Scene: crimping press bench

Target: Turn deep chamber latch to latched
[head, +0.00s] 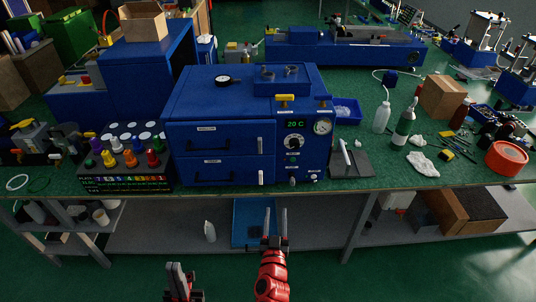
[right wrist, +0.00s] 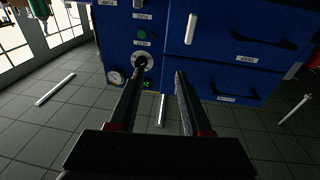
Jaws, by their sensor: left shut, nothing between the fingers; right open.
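The blue chamber (head: 218,150) stands on the bench with two stacked front doors. The upper door has an upright white latch (head: 259,145) at its right side. The lower door has another upright white latch (head: 261,177); the labels are too small to read surely. The right wrist view shows the chamber front upside down, with the lower door's latch (right wrist: 191,28) beyond my right gripper (right wrist: 157,72). In the head view my right gripper (head: 275,210) is open, empty, below the bench front and apart from the latches. My left gripper (head: 180,266) is shut and empty, low at the bottom.
A control panel with a green display (head: 295,124) and knobs is right of the doors. The lower shelf (head: 150,232) holds a blue mat and a white bottle.

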